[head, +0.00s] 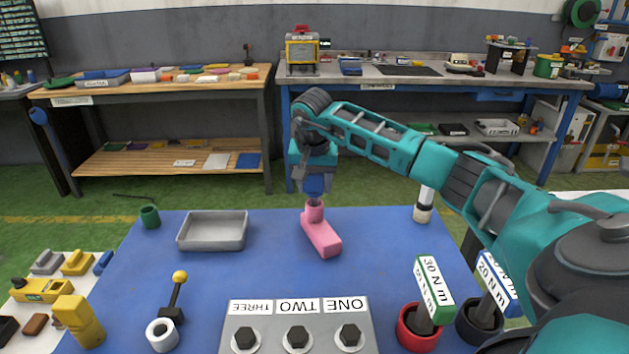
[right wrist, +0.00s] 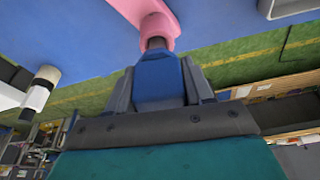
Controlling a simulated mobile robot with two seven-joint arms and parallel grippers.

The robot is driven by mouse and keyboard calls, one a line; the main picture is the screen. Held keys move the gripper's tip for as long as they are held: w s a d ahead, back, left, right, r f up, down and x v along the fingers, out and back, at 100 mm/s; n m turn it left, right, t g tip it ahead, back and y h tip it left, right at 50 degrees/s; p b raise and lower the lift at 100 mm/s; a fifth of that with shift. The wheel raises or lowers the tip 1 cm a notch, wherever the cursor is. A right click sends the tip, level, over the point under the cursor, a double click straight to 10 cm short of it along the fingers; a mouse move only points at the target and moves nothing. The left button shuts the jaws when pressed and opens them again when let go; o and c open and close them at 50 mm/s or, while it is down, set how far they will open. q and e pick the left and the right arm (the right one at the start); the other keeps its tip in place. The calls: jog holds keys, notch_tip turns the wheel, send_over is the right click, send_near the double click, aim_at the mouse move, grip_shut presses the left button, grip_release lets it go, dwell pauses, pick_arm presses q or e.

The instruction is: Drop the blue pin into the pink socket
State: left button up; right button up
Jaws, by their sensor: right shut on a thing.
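My right gripper (head: 315,184) is shut on the blue pin (head: 315,187), pointing down over the table. The pin has a blue body and a narrower dark grey lower end. The pink socket (head: 322,235) is a pink block lying on the blue table with a short round collar at its far end. The pin's grey end is at the collar's mouth; I cannot tell how far inside it is. The right wrist view shows the blue body (right wrist: 159,80) between the fingers and the grey end meeting the pink socket (right wrist: 148,12). My left gripper is not in view.
On the blue table (head: 265,275), a grey tray (head: 213,246) and a green cup (head: 150,217) stand left of the socket. A white-and-black cylinder (head: 423,207) stands to its right. A bolt panel (head: 270,335) and torque tools in cups (head: 418,338) are nearer me.

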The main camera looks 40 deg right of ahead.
aim_at(315, 193)
jog(key=shift+f+b, duration=0.8)
jog(key=shift+f, duration=0.65)
jog(key=o, duration=1.2)
jog(key=shift+o, duration=0.2)
jog(key=v, duration=1.3)
jog(key=shift+p, duration=0.35)
